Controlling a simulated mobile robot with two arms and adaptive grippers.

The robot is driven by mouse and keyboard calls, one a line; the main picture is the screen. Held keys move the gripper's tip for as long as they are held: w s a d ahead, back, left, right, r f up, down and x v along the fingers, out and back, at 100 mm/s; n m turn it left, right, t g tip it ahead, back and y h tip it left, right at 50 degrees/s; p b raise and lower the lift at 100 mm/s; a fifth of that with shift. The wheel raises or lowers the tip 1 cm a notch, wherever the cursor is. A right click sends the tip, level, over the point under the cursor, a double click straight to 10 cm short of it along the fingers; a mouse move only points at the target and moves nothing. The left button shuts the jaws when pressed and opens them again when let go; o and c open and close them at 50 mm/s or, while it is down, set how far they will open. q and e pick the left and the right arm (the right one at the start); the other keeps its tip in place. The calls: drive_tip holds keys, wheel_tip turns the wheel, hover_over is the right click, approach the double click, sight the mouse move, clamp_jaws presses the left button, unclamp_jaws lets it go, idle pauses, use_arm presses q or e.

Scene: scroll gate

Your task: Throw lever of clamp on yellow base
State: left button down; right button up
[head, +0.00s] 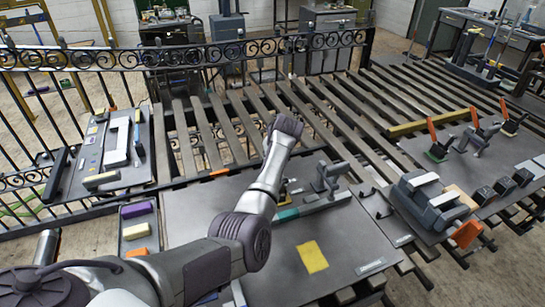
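Toggle clamps with orange levers stand on the right-hand bench: one on a green base (437,151), one in the middle (477,130), and one farther right (510,122). I cannot make out a clamp on a clearly yellow base. A yellow bar (428,123) lies behind the clamps. My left arm reaches from the lower left over the central dark bench, its wrist raised at the top. A small dark and yellow part shows just right of the forearm; I cannot tell what it is. My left gripper is not clearly visible. My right gripper is not in view.
The central bench (355,235) holds a flat yellow square (312,257), a grey fixture (326,178) and a teal-ended bar (288,214). A grey block device (425,200) stands to its right. A left panel (80,165) holds handles. Slats and an iron fence lie behind.

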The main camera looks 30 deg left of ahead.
use_arm(q)
drive_tip(key=shift+w+a+f+g+h, duration=0.15)
drive_tip(key=shift+a+f+g+h, duration=0.05)
drive_tip(key=shift+g+h, duration=0.1)
idle(0.4)
drive_tip(key=c, duration=1.1)
unclamp_jaws()
drive_tip(key=shift+f, duration=0.1)
drive_tip(key=v, duration=1.2)
drive_tip(key=shift+a, duration=0.1)
